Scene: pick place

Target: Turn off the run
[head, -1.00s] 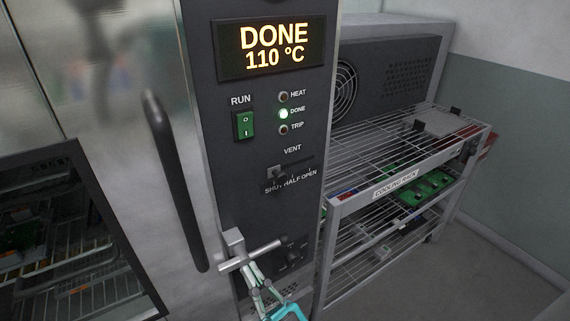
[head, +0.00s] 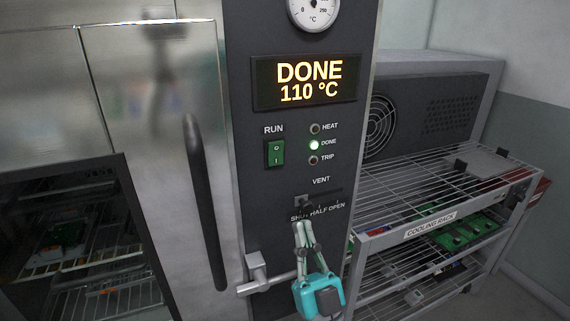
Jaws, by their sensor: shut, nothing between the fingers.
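The green RUN rocker switch (head: 275,153), marked O above and I below, sits on the dark control panel (head: 250,205) of an oven. The display (head: 305,82) reads DONE 110 °C. The DONE lamp (head: 314,145) glows green; the HEAT lamp (head: 315,129) and TRIP lamp (head: 313,160) are dark. My gripper (head: 303,226) has pale fingers and a teal body. It is shut and empty, below and right of the RUN switch, with its tips just under the vent slider labels. I cannot tell whether the tips touch the panel.
The vent slider (head: 302,201) is at the left, SHUT end. A black door handle (head: 206,200) stands left of the panel, and a metal latch (head: 257,275) lies below. A cooling rack (head: 430,232) with circuit boards stands right. A dial gauge (head: 314,12) is above the display.

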